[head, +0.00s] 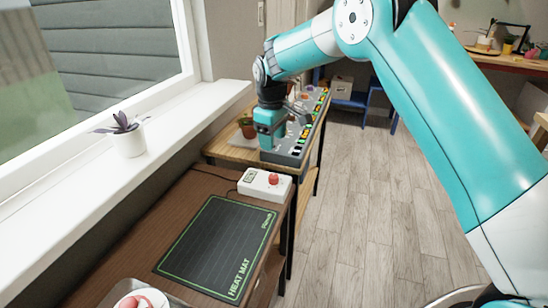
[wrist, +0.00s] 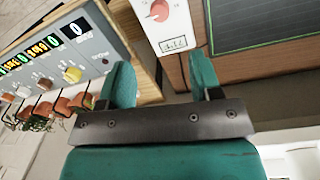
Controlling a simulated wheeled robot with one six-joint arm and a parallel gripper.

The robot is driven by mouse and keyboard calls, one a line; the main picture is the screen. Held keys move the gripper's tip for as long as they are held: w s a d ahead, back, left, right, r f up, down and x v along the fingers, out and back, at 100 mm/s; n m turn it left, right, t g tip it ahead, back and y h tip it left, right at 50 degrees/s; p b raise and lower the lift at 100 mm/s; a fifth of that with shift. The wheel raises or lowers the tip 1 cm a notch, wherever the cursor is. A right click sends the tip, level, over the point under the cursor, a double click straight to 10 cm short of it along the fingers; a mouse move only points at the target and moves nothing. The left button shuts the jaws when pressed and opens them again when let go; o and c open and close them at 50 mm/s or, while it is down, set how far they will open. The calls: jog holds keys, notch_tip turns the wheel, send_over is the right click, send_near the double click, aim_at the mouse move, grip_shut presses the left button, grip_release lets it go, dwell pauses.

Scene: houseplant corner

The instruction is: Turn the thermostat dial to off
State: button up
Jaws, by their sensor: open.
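The thermostat is a white box (head: 252,186) with a red dial (head: 273,180) and a small display, at the far end of the brown table beside the heat mat (head: 218,245). In the wrist view the white box (wrist: 175,28) is at the top, with the red dial (wrist: 158,10) near the frame's edge and the display below it. The dial's setting and the display are too small to read surely. My gripper (head: 268,147) is beyond the thermostat, by the grey control panel. In the wrist view its two teal fingers (wrist: 162,78) are apart and empty, away from the dial.
The grey panel (head: 309,125) with several coloured knobs and displays stands on the farther wooden table, close to my gripper. A potted plant (head: 247,128) is left of it. Another plant (head: 130,140) stands on the windowsill (head: 60,185). The floor (head: 365,215) at right is clear.

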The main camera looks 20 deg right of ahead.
jog(key=shift+r, duration=1.95)
jog(key=shift+s, duration=0.1)
